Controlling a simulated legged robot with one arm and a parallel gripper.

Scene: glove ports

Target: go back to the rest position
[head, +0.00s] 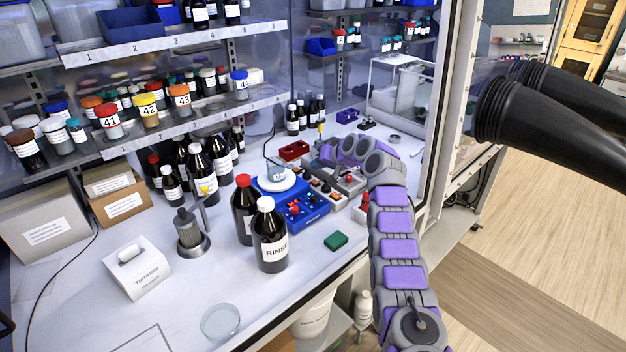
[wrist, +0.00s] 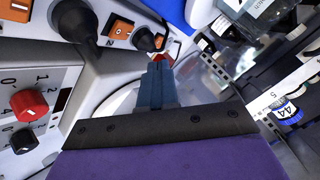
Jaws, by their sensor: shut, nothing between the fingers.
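My gripper (wrist: 160,66) shows in the wrist view with its two blue-grey fingers together and nothing between them. In the head view my purple and grey arm reaches up from the lower right. It bends left over the back of the bench, and the gripper end (head: 326,152) is small there, near a red tray (head: 293,150). In the wrist view a white device with a red knob (wrist: 29,105) and a black knob lies left of the fingers. A panel with orange switches (wrist: 122,28) is beyond them.
A RINSE bottle (head: 270,240) and a dark red-capped bottle (head: 244,208) stand at the front. Shelves of bottles (head: 170,120) line the left. Black gloves (head: 540,108) jut in at right.

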